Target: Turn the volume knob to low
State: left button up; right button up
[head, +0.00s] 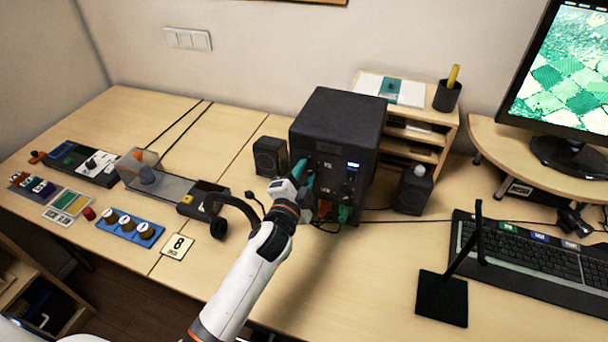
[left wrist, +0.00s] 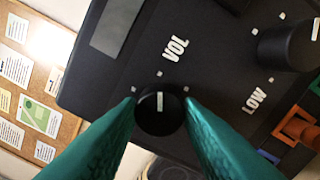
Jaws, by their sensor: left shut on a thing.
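The black speaker box (head: 338,120) stands at the back of the desk, its control panel facing me. In the left wrist view, the volume knob (left wrist: 160,112) is a round black knob beside the VOL label. Its white pointer line points straight up in that picture, towards the middle of three small marks. My left gripper (left wrist: 160,108) has its two teal fingers on either side of the knob, shut on it. In the head view the left gripper (head: 304,178) is at the panel's left part and hides the knob.
A second black knob (left wrist: 290,45) and a LOW label (left wrist: 255,97) are near on the panel. Small speakers (head: 270,157) (head: 413,190) flank the box.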

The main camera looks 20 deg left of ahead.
dwell(0.4)
pick_arm(q)
jog(key=o, duration=1)
jog(key=s+b, duration=0.1)
jog(key=s, duration=1.1)
jog(key=shift+a+b, duration=0.2)
jog(key=shift+b, duration=0.15)
